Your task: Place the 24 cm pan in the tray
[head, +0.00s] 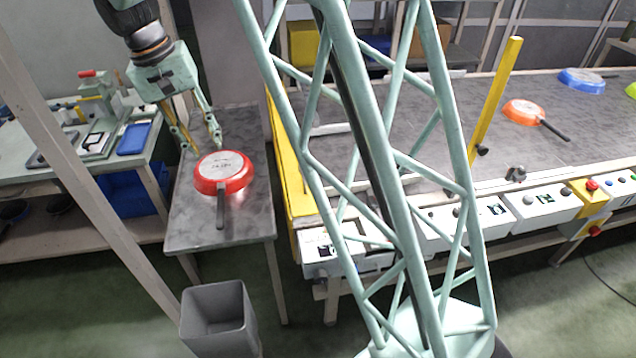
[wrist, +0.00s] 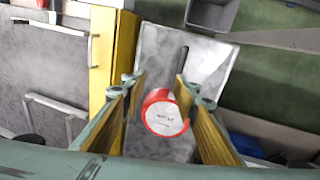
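A red pan (head: 222,173) lies bottom up on a grey metal side table (head: 240,226), its black handle toward the front edge. Dark print marks its pale base, too small to read surely. In the wrist view the red pan (wrist: 165,118) lies between and beyond my fingers. My gripper (head: 203,146) is open and empty, just above and behind the pan; its spread fingers also show in the wrist view (wrist: 158,85). An orange pan (head: 523,112) and a blue pan (head: 582,80) are on the conveyor (head: 410,110). I cannot tell which container is the tray.
A grey bin (head: 218,312) stands on the floor before the side table. A workbench at left carries a flat blue item (head: 134,138); a blue crate (head: 128,192) is below. A yellow post (head: 495,98) rises at the conveyor. A green pan is cut off at right.

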